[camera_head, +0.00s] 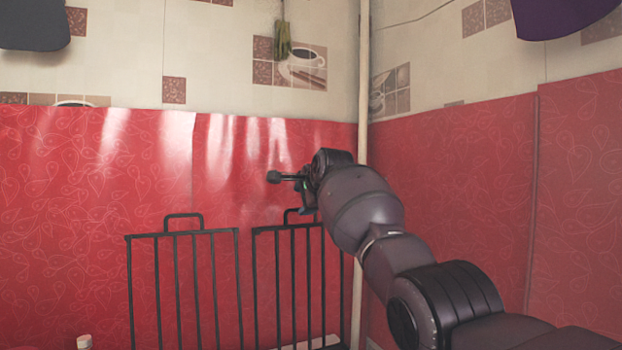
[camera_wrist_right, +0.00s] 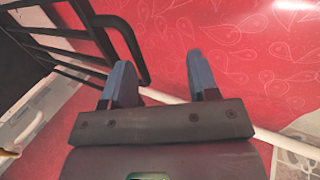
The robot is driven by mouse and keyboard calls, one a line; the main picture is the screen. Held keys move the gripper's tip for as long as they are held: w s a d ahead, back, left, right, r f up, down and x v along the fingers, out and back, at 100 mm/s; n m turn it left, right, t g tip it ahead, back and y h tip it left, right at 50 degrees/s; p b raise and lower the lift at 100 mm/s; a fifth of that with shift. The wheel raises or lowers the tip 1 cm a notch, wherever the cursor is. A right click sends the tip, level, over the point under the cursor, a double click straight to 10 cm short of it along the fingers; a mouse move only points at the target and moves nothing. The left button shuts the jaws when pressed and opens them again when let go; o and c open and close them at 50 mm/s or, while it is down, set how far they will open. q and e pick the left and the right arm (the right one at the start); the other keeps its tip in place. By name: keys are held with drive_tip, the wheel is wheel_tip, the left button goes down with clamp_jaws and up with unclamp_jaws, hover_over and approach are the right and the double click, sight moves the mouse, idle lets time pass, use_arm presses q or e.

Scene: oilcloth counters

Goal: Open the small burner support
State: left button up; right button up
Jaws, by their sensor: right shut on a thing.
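Two black wire burner supports stand upright in the head view. The left burner support (camera_head: 175,236) has a loop handle on its top bar. The right burner support (camera_head: 272,229) stands beside it, its right side partly behind my right arm. My left gripper is not in view.
A red patterned oilcloth wall (camera_head: 80,190) is behind the supports, and another (camera_head: 460,170) is on the right. A pale vertical pipe (camera_head: 363,80) runs down the corner. A small white-topped object (camera_head: 84,341) is at the lower left.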

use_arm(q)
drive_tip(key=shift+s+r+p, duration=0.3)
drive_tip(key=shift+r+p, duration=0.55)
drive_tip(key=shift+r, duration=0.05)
use_arm(e)
drive_tip(key=v, duration=0.3)
drive_tip(key=r+v, duration=0.1)
drive_tip(key=v, duration=0.1)
drive_tip(key=shift+w+r, duration=0.1)
drive_tip(key=shift+w, duration=0.1)
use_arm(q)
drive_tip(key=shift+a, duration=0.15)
use_arm(e)
drive_tip(key=shift+w+a+f, duration=0.1)
drive_tip(key=shift+w+f, duration=0.05)
drive_tip(key=shift+f, duration=0.05)
